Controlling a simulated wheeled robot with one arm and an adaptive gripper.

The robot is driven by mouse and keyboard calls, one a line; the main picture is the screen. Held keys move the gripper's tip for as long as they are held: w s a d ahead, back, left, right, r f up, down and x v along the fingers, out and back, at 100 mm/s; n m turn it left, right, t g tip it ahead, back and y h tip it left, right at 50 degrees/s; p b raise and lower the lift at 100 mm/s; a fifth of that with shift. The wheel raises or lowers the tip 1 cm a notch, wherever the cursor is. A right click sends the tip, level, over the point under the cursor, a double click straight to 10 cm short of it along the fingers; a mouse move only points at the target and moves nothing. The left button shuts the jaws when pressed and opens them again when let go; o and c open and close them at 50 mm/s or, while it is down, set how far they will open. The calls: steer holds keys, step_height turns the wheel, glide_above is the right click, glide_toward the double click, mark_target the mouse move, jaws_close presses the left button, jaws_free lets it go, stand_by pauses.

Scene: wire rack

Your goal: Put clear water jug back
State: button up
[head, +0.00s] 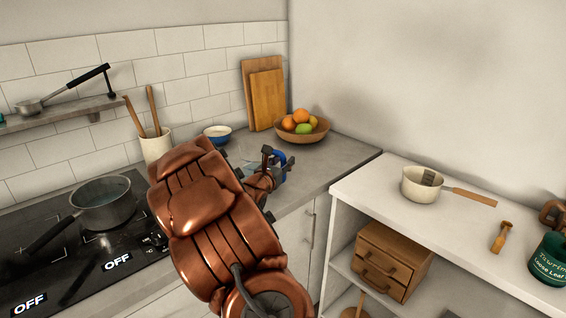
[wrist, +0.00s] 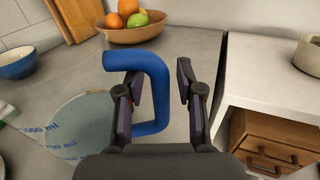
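The clear water jug (wrist: 95,120) is on the grey counter, at the lower left of the wrist view. It is see-through, with blue markings and a blue handle (wrist: 156,85). In the head view its blue handle (head: 270,152) shows just beyond my gripper, and my arm hides part of the jug. My gripper (wrist: 159,82) is open. The upright bar of the handle lies between its two fingers, with a visible gap to the right finger. The left finger is within the handle's loop; whether it touches the handle I cannot tell.
A wooden fruit bowl (head: 301,134) and cutting boards (head: 267,97) stand behind the jug. A blue bowl (head: 217,134) and a utensil crock (head: 156,147) are to the left, beside the hob with a pot (head: 104,207). A white shelf unit (head: 385,186) stands right.

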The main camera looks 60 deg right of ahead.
stand_by(0.3)
steer(key=shift+r, duration=0.2)
steer(key=a, duration=0.4)
steer(key=s+a+b, duration=0.1)
steer(key=a, duration=0.3)
steer(key=a+b, duration=0.1)
steer(key=a, duration=0.3)
steer(key=shift+s+f, duration=0.1)
steer(key=shift+s, duration=0.1)
